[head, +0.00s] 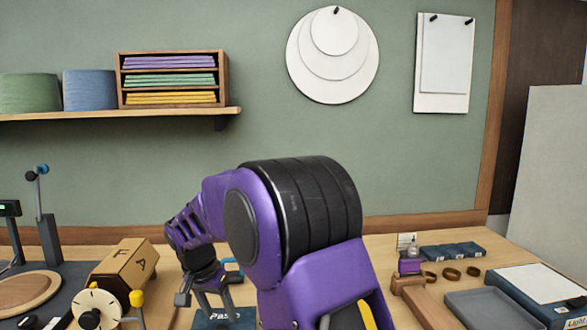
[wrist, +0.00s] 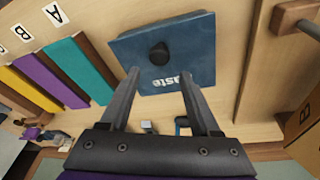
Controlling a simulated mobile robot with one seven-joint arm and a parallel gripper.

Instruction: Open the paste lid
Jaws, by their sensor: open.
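In the head view the blue paste container (head: 222,319) shows at the bottom edge, partly hidden by my gripper. My gripper (wrist: 160,73) is open and empty. In the wrist view its two fingertips overlap the lettered edge of the lid, one on each side of the lettering, with the knob beyond them. In the head view my gripper (head: 212,304) points down above the container. I cannot tell whether the fingers touch the lid.
In the head view, a brown lettered box (head: 122,262) and a white dial (head: 97,308) stand left; a grey tray (head: 485,308) lies right.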

